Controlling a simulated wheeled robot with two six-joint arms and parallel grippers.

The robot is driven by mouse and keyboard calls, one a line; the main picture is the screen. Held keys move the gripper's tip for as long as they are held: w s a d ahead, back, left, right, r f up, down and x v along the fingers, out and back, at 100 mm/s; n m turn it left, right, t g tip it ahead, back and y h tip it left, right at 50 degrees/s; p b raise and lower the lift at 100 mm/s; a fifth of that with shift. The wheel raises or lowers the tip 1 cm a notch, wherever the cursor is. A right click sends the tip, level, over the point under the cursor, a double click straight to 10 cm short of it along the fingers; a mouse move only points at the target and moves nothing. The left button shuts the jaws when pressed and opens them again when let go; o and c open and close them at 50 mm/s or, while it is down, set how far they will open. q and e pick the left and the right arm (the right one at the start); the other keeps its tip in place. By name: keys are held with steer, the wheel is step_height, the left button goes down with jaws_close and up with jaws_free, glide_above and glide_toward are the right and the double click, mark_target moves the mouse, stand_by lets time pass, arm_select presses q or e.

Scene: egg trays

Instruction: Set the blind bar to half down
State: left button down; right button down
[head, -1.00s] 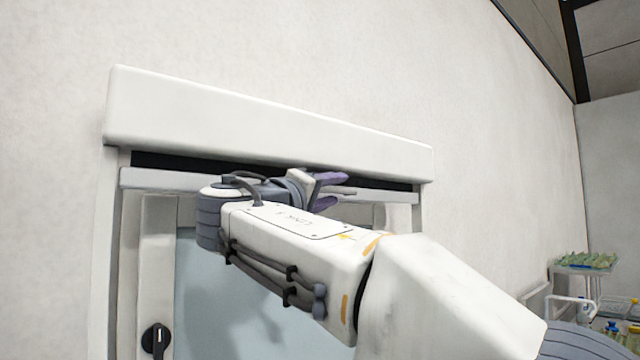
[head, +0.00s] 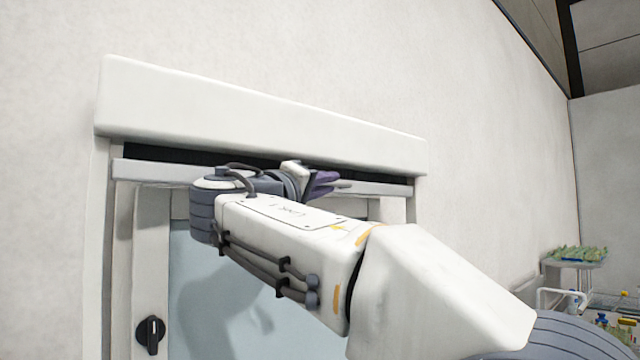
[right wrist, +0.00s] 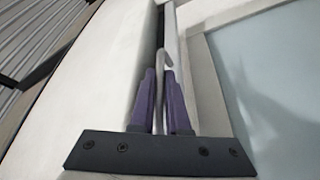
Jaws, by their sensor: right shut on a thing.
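The blind bar (head: 150,173) is a pale horizontal bar just under the white blind housing (head: 260,114), with a thin dark strip between them. My right gripper (head: 338,183) is at the bar, right of its middle, its purple fingers pointing right. In the right wrist view my right gripper (right wrist: 163,92) is shut on a pale hooked part of the blind bar (right wrist: 160,65), one finger on each side. My arm hides the middle of the bar in the head view. My left gripper is not in view.
Below the bar is a window with a pale blue pane (head: 215,270) and a black handle (head: 150,335) at its lower left. A trolley with a tray of green items (head: 577,255) stands at the far right. The wall around is bare.

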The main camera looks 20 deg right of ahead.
stand_by(0.9)
step_height(320, 180, down, 25)
steer(key=b, duration=2.8)
steer(key=c, duration=0.9)
jaws_free()
steer(key=shift+a, duration=0.1)
steer(key=b+v, duration=0.3)
steer(key=v, duration=0.7)
steer(key=shift+a, duration=0.15)
